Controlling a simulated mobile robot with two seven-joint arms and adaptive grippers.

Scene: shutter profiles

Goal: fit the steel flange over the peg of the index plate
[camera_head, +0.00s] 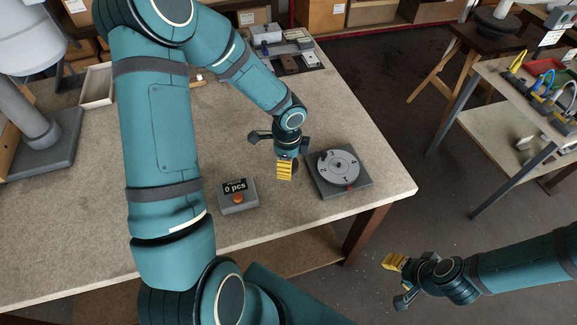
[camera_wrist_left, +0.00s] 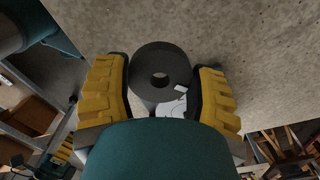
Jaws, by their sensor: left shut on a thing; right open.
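The index plate (camera_head: 338,166) is a grey disc with small dark marks on a dark square base, near the table's right corner. My left gripper (camera_head: 285,170) is just left of it, above the table, yellow fingers pointing down. In the left wrist view, the left gripper (camera_wrist_left: 163,92) is shut on the steel flange (camera_wrist_left: 160,60), a dark ring with a central hole, between its yellow fingers. In the head view the fingers mostly hide the flange. I cannot make out the peg clearly. My right gripper (camera_head: 397,263) is open and empty, off the table over the floor.
A grey counter box (camera_head: 238,196) reading "0 pcs" with an orange button stands left of the left gripper. A pale tray (camera_head: 97,86) and several small parts lie toward the back. A side table (camera_head: 525,80) with tools stands at right. The table's middle is clear.

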